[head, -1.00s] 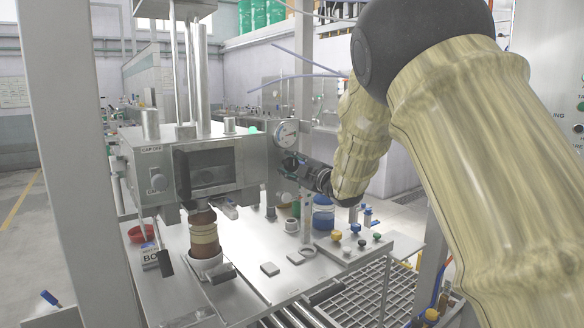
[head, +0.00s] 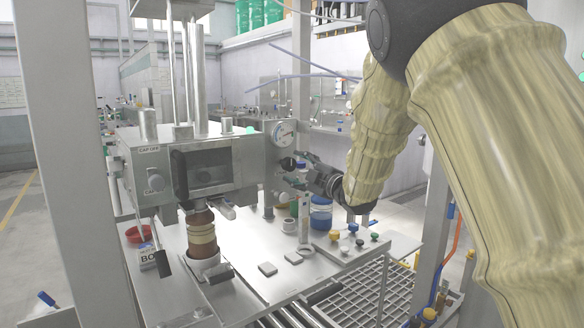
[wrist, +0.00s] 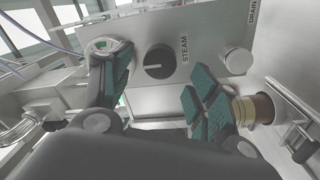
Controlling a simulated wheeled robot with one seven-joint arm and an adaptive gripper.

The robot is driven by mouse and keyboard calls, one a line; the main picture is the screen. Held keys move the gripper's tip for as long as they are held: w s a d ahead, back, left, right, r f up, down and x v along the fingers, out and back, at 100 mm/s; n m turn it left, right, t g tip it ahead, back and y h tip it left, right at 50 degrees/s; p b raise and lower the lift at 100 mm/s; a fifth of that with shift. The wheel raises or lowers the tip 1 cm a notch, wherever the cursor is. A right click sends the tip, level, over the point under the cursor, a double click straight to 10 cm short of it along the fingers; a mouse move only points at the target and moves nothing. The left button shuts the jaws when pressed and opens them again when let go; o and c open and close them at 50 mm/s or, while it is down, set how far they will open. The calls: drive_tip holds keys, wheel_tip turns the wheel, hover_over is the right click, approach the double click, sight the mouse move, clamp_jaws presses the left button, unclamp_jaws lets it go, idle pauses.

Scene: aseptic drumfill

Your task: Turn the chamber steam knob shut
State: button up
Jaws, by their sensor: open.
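The chamber steam knob (wrist: 158,61) is a round black knob on a grey panel, beside the label STEAM in the wrist view. A pale pointer line shows on its face. In the head view the dark knob (head: 287,164) sits below the round gauge (head: 284,133). My gripper (wrist: 152,85) is open, with its green-padded fingers on either side of the knob in the picture. The fingers appear apart from the knob, and nothing is between them. In the head view my gripper (head: 303,170) is just right of the knob.
A pale knob (wrist: 237,61) sits near the DRAIN label. A brown bottle (head: 201,235) stands under the filling box (head: 205,165). A blue container (head: 321,212) and a small valve block (head: 350,245) stand on the bench below my arm.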

drive_tip(key=v, duration=0.7)
drive_tip(key=shift+d, duration=0.15)
drive_tip(key=shift+s, duration=0.1)
